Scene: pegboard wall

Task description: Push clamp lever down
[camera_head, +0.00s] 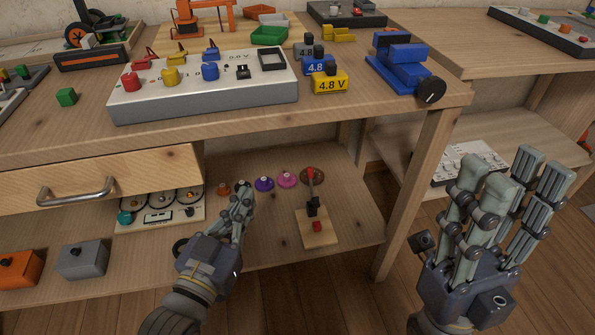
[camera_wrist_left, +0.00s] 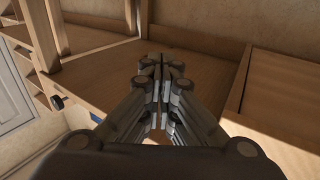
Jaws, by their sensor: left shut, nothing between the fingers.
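The clamp (camera_head: 312,210) stands on the lower shelf on a small wooden base (camera_head: 318,238). Its red lever (camera_head: 310,182) points up, and a red block (camera_head: 317,226) sits low at its front. My left gripper (camera_head: 243,193) is shut and empty, to the left of the clamp and apart from it. In the left wrist view its closed fingers (camera_wrist_left: 162,66) point toward a bare wooden surface, and the clamp is not seen there. My right gripper (camera_head: 512,170) is open and empty at the right, in front of the table leg and far from the clamp.
Several coloured discs (camera_head: 264,183) lie behind the clamp and left gripper. A panel with dials (camera_head: 160,212) stands left on the shelf. The tabletop edge (camera_head: 330,122) overhangs the shelf, and a table leg (camera_head: 412,200) bounds it at right. Shelf right of the clamp is clear.

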